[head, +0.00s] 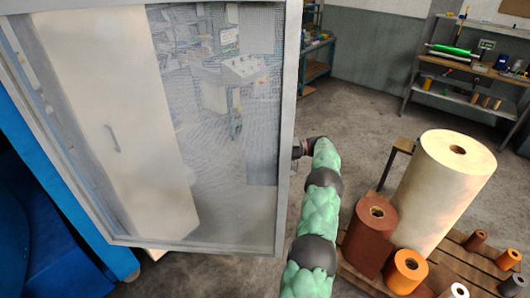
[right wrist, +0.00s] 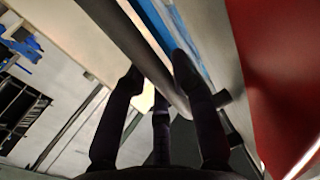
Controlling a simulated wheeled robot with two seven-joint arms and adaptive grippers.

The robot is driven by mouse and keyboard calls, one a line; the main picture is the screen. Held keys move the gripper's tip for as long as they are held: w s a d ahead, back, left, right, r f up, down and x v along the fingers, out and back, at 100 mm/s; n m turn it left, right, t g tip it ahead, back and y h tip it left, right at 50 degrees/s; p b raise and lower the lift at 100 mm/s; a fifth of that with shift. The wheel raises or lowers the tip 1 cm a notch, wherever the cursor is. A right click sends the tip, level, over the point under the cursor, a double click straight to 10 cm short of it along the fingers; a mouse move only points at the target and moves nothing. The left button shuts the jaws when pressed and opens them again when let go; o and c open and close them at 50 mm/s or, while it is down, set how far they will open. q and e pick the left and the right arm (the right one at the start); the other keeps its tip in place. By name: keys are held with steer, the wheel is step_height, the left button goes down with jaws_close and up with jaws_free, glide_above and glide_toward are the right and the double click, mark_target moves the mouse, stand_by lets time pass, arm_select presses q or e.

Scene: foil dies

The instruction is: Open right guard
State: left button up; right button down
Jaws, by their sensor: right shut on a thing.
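The guard (head: 286,120), a large grey-framed panel with see-through mesh, fills the left and middle of the head view. It stands out at an angle beside the blue machine. My right arm, in a green sleeve, reaches up to the guard's right edge; its fingers are hidden behind the frame there. In the right wrist view my right gripper (right wrist: 158,82) is shut on a long grey bar (right wrist: 150,62) that runs between its dark fingers. I take the bar for part of the guard; whether it is handle or frame edge I cannot tell. My left gripper is not in view.
A blue machine (head: 45,240) is at the left. A pallet (head: 480,262) with a big cream roll (head: 445,185), a brown roll (head: 369,238) and smaller rolls stands close right of my right arm. Shelving (head: 465,85) is at the back right. Floor between is clear.

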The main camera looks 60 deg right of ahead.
steer(key=c, duration=1)
jaws_free()
steer(key=shift+w, duration=0.1)
